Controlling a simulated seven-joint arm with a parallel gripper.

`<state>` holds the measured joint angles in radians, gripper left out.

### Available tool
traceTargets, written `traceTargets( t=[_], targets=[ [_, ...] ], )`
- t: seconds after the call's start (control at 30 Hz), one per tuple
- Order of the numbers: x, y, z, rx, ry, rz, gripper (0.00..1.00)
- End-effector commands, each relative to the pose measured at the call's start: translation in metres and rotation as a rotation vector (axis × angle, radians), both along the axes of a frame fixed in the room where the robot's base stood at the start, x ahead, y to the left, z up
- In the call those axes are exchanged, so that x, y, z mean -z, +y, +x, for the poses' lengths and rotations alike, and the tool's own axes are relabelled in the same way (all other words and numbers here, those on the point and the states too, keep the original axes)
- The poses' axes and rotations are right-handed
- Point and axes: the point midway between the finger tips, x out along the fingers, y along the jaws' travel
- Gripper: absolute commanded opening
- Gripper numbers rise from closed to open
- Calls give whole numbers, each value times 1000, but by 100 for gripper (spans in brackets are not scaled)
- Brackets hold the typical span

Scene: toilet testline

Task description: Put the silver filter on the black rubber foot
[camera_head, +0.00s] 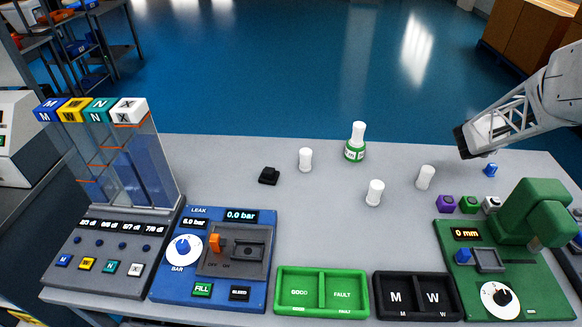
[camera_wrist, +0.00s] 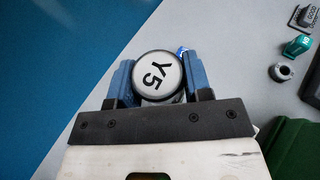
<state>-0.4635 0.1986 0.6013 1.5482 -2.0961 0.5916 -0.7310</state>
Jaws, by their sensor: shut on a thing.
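My gripper (camera_wrist: 158,85) is shut on a round piece (camera_wrist: 158,76) with a pale grey top, a dark rim and the mark "Y5". Its sides are mostly hidden, so I cannot tell for sure that it is the silver filter. In the head view my gripper (camera_head: 463,142) is above the table's far right part, and the held piece cannot be made out there. A small black block (camera_head: 268,176), which looks like the black rubber foot, lies on the table left of centre, well away from my gripper.
White cylinders (camera_head: 305,159), (camera_head: 375,192), (camera_head: 425,177) and a green-and-white bottle (camera_head: 356,143) stand mid-table. A blue piece (camera_head: 490,170) lies near my gripper. A green press (camera_head: 530,212), green tray (camera_head: 322,292), black tray (camera_head: 417,296) and blue leak tester (camera_head: 170,285) line the front.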

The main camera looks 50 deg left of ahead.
Motion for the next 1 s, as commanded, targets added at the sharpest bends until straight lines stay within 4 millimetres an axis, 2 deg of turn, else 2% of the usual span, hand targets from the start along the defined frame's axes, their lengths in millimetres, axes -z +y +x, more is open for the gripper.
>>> traceTargets(
  t=[0.3,0.47,0.67,1.0],
  targets=[
    [-56,3,-2,-3,0,1,21],
    [-54,33,-17,-34,0,0,21],
    [-54,78,-43,-81,0,1,21],
    [-54,167,-105,-181,0,0,21]
  ],
)
